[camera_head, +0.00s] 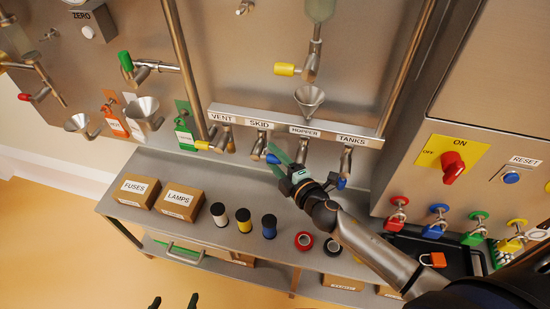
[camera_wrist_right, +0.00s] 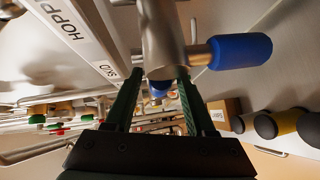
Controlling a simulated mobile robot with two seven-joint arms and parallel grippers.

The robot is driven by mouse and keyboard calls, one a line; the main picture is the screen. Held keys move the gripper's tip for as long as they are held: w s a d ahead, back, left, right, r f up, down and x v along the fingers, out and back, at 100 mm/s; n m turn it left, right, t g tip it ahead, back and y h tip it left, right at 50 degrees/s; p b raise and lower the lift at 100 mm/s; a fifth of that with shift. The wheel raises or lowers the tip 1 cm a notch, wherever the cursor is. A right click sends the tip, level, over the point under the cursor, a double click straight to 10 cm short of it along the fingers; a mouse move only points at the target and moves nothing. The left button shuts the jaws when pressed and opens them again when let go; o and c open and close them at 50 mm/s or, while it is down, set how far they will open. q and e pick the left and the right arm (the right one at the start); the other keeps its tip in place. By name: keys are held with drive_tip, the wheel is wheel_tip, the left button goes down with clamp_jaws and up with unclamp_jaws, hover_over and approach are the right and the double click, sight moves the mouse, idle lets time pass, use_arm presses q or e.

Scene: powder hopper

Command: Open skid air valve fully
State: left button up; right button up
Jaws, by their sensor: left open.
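The skid air valve (camera_head: 261,145) hangs below the SKID label (camera_head: 259,123) on the rail. Its blue handle (camera_head: 272,158) sticks down and to the right. My right gripper (camera_head: 279,158) is close beside it. In the right wrist view, the right gripper (camera_wrist_right: 156,100) has its fingers apart. A small blue tip (camera_wrist_right: 155,92) shows between them; I cannot tell how deep between the fingers it lies. A nearer valve with a large blue handle (camera_wrist_right: 240,51) stands above the fingers. My left gripper (camera_head: 175,302) is open at the bottom edge, far from the valve.
The hopper valve (camera_head: 302,151) and tanks valve (camera_head: 346,160) are close on the right. The vent valve with a yellow handle (camera_head: 203,145) is left. Below, the shelf holds a FUSES box (camera_head: 137,190), a LAMPS box (camera_head: 180,202) and spools (camera_head: 244,220).

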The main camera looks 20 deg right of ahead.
clamp_jaws()
idle(1.2)
